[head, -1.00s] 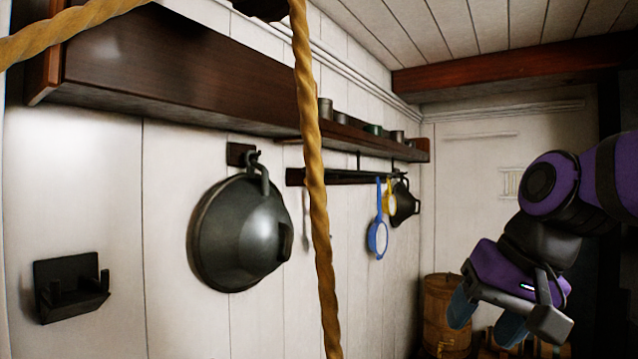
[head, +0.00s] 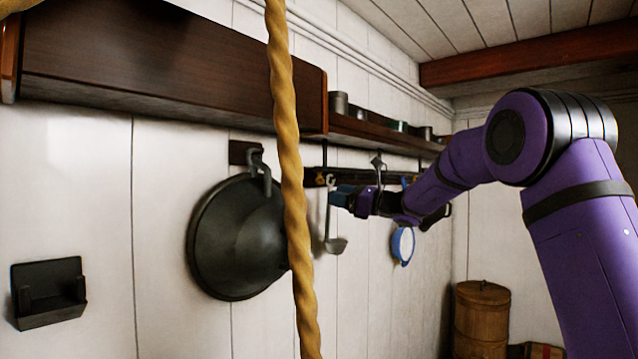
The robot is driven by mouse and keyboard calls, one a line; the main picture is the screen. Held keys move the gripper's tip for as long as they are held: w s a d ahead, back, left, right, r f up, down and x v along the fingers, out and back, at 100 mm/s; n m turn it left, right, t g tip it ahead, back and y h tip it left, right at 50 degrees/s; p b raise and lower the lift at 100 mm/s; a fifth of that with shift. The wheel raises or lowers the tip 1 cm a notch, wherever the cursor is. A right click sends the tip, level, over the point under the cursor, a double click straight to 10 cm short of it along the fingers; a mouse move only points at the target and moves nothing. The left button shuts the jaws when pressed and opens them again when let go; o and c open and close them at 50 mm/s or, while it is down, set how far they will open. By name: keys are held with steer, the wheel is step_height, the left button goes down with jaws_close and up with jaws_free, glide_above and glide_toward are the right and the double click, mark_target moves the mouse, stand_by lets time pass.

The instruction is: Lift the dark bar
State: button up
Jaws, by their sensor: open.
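A long dark bar (head: 314,177) runs level along the white plank wall, just under the shelf. Its left end shows beside the rope, and my gripper and arm hide part of its length. My gripper (head: 342,196) is open, with its blue fingers pointing left, in front of or just below the bar near a hanging ladle (head: 331,242). I cannot tell whether the fingers touch the bar or the ladle.
A thick rope (head: 287,150) hangs close to the camera. A large dark pan lid (head: 230,240) hangs left of my gripper. A blue-rimmed sieve (head: 403,245) hangs below my arm. The shelf (head: 170,70) holds small cups. A black wall holder (head: 48,292) and a wooden barrel (head: 481,315) also show.

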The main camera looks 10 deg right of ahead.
mark_target(320, 181)
steer(key=w+d+m+t, duration=0.3)
steer(key=w+d+m, duration=0.1)
steer(key=w+d, duration=0.15)
steer(key=shift+t, duration=0.3)
steer(key=x, duration=1.1)
steer(key=shift+w+a+f, duration=0.1)
steer(key=shift+a+f, duration=0.1)
steer(key=shift+a, duration=0.1)
steer(key=shift+c, duration=0.4)
jaws_close()
